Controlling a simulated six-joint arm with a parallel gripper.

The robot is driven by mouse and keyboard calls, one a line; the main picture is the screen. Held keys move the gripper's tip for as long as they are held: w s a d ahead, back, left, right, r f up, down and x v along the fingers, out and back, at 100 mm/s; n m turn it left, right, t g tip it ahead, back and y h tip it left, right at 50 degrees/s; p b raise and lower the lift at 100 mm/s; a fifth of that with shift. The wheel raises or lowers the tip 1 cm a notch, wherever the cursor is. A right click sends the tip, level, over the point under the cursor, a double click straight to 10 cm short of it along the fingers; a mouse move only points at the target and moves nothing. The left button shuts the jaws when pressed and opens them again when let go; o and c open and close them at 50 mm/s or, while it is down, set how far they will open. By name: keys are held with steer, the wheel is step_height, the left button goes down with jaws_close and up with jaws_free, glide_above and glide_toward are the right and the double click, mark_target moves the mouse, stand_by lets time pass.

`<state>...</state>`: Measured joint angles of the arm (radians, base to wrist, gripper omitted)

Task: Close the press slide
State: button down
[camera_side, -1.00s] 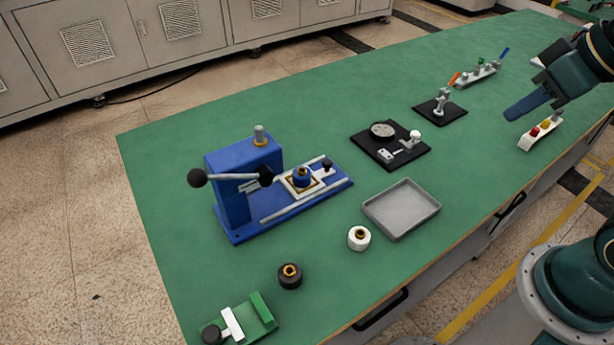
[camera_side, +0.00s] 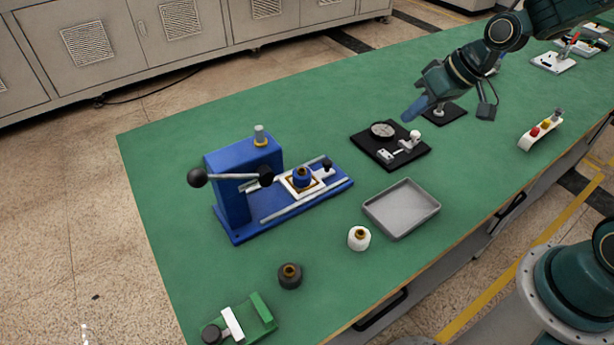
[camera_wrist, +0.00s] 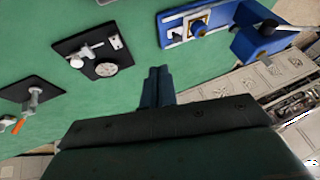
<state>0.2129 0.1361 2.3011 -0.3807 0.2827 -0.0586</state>
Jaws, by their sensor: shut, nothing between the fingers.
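The blue press (camera_side: 232,192) stands on the left half of the green table, with a black-knobbed lever (camera_side: 230,177) on its column. Its slide (camera_side: 302,182), a pale plate carrying a blue and brass part, sits out on the rails to the right of the column. A small black knob (camera_side: 327,164) stands at the slide's right end. The press also shows at the top right of the wrist view (camera_wrist: 262,38), with the slide (camera_wrist: 198,27) beside it. My gripper (camera_side: 412,112) is shut and empty, up above the table near the black dial fixture, apart from the press.
The black dial fixture (camera_side: 368,150) lies between my gripper and the press. A grey tray (camera_side: 379,208), a white round part (camera_side: 359,239), a dark round part (camera_side: 289,276) and a green fixture (camera_side: 262,310) stand nearer the front. A button box (camera_side: 528,142) is at right.

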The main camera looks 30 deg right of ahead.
mark_target(305, 176)
steer(key=w+f+m+y, duration=0.1)
steer(key=w+f, duration=0.4)
steer(key=f, duration=0.3)
steer(key=shift+w+d+f+y, duration=0.2)
steer(key=shift+d+y, duration=0.1)
steer(key=shift+d, duration=0.15)
steer(key=shift+f, duration=0.1)
steer(key=x, duration=1)
steer(key=shift+w, duration=0.1)
steer(key=shift+w+a, duration=0.2)
steer(key=shift+a, duration=0.9)
steer(key=shift+w+a, duration=0.15)
steer(key=shift+a, duration=0.75)
steer(key=a, duration=1)
